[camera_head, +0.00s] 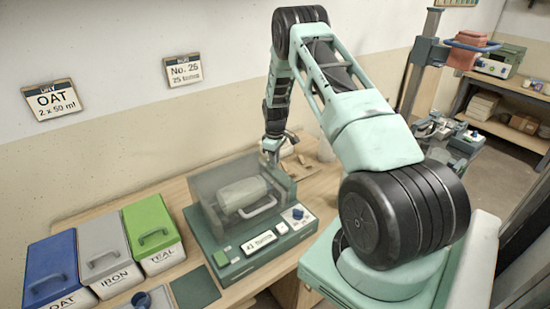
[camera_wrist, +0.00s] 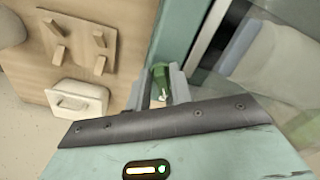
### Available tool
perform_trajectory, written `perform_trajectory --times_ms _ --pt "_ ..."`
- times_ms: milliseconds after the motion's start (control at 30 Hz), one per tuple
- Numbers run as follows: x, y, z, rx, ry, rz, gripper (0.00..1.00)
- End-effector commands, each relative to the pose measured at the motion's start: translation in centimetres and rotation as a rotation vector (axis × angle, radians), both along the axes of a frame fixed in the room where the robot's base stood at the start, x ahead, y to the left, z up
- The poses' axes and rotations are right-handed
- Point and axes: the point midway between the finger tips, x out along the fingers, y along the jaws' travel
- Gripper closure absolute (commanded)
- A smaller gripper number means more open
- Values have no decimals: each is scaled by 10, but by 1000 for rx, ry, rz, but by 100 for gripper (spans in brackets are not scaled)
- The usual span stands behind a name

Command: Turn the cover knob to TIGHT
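The machine (camera_head: 250,235) stands on the bench with a clear cover (camera_head: 215,180) over a pale drum (camera_head: 242,193). My gripper (camera_head: 270,147) is at the cover's back right corner in the head view, its fingertips too small to read there. In the wrist view, my gripper (camera_wrist: 161,80) has its two grey fingers apart, one on each side of a green knob (camera_wrist: 161,74) with a pale tip. The fingers look very close to the knob; contact is hard to judge. The knob's markings and TIGHT label are not readable.
A blue knob (camera_head: 298,213) sits on the machine's front panel. Blue (camera_head: 50,270), grey (camera_head: 103,255) and green (camera_head: 150,230) lidded buckets stand to the left. In the wrist view, a wooden board with pegs (camera_wrist: 88,45) and a white handled box (camera_wrist: 77,99) lie left of the fingers.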

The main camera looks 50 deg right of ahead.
Motion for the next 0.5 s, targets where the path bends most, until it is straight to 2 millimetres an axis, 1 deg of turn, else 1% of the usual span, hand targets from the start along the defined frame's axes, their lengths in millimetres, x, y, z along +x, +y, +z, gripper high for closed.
perform_trajectory --times_ms 233,267,300,333,500 --pt "0 0 -1 0 0 0 78" --pt "0 0 -1 0 0 0 87" --pt "0 0 -1 0 0 0 98" --pt "0 0 -1 0 0 0 100" --pt "0 0 -1 0 0 -1 100"
